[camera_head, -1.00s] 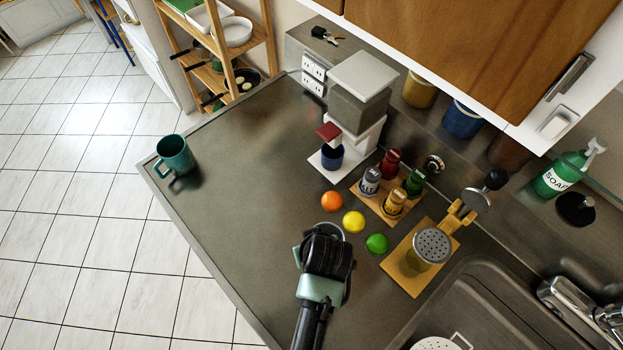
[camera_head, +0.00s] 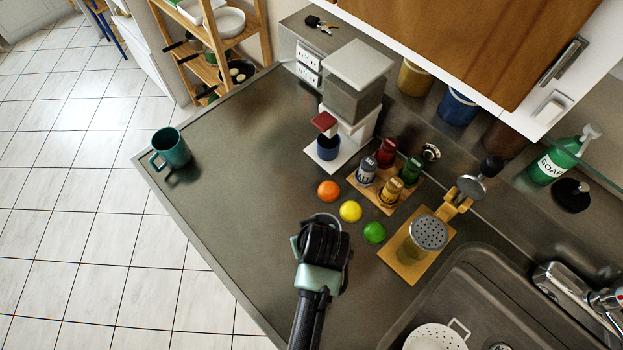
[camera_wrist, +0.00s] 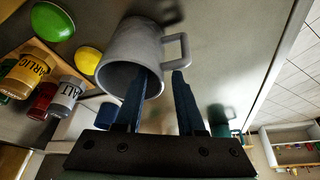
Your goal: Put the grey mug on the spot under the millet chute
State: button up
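The grey mug (camera_wrist: 138,48) shows in the wrist view with its mouth facing my gripper (camera_wrist: 160,72) and its handle to the right. One finger overlaps the mug's mouth and the other is by the handle; the fingers are apart. The dispenser (camera_head: 352,90) with a grey hopper and red front piece (camera_head: 324,121) stands at the back. A dark blue cup (camera_head: 327,147) occupies the white base (camera_head: 322,162) under its chute.
A teal mug (camera_head: 171,149) stands near the counter's left edge. A shaker stands on a yellow board (camera_head: 402,266). The counter's left middle is clear.

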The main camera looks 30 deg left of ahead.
jog(key=v, duration=1.1)
jog(key=shift+r+b, duration=0.35)
jog(key=shift+b, duration=0.05)
